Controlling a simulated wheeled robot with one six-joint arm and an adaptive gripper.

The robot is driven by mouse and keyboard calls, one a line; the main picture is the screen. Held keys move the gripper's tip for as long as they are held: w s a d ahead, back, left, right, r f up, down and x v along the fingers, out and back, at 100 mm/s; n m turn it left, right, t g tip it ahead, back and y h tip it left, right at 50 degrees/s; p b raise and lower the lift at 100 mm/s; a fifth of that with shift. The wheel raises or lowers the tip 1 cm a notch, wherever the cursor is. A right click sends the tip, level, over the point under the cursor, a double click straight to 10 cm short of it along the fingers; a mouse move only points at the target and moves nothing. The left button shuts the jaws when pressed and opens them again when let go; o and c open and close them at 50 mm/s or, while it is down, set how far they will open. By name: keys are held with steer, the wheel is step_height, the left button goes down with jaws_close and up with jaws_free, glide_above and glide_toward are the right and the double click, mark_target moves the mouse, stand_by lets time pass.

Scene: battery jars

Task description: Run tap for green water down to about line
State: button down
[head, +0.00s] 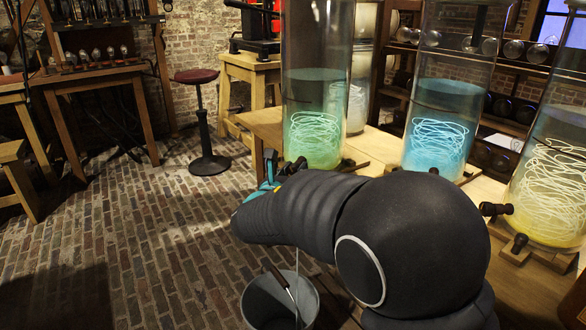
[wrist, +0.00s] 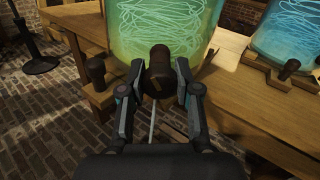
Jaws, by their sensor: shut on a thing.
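The green-water jar (head: 314,95) is a tall clear cylinder on the wooden bench, with a glowing coil low inside. Its water surface shows about halfway up the visible glass; I cannot clearly make out a marked line. In the wrist view the jar's lower part (wrist: 125,45) is straight ahead. My gripper (wrist: 159,83) is shut on the dark tap (wrist: 159,60) at the jar's foot. In the head view my arm hides the tap and most of the gripper (head: 268,172). A thin pale line, like a water stream, runs down into the grey bucket (head: 258,306) below.
A blue-water jar (head: 435,90) and a yellow-water jar (head: 550,150) stand to the right on the bench (head: 262,122), with dark taps of their own. A stick leans in the bucket. A stool (head: 208,160) stands at left on open brick floor (head: 130,250).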

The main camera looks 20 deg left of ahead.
steer(key=shift+n, duration=1.7)
stand_by(6.3)
